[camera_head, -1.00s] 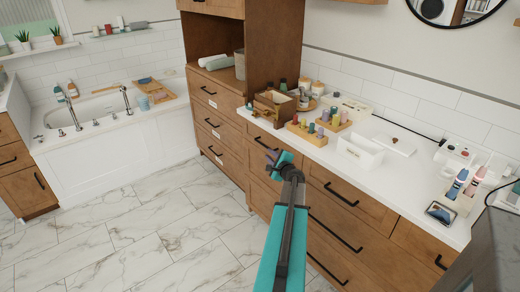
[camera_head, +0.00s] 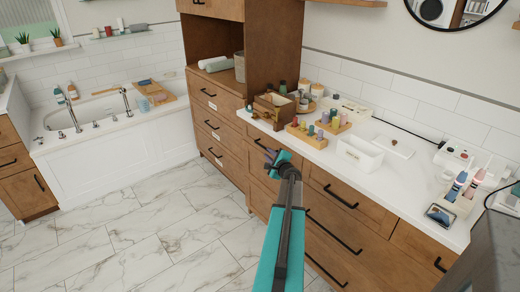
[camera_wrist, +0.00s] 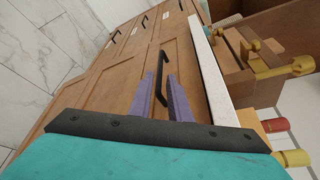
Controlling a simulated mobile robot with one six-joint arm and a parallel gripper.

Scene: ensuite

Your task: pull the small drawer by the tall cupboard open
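The small drawer (camera_head: 258,151) is the top left one in the counter unit, beside the tall cupboard (camera_head: 272,45). Its front looks flush with the unit. Its black bar handle (camera_head: 264,146) is partly hidden by my gripper in the head view. My gripper (camera_head: 270,153) is in front of this drawer. In the wrist view my gripper (camera_wrist: 160,78) has its two purple fingers apart, and the drawer's black handle (camera_wrist: 163,58) shows in the gap between the fingertips. I cannot tell whether the fingers touch the handle.
The white countertop (camera_head: 405,190) holds a wooden box (camera_head: 273,108), a rack of coloured bottles (camera_head: 307,136) and a white bin (camera_head: 358,154). Wider drawers with black handles (camera_head: 340,196) lie to the right. A bathtub (camera_head: 110,155) stands at the left, with clear marble floor (camera_head: 130,235) before it.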

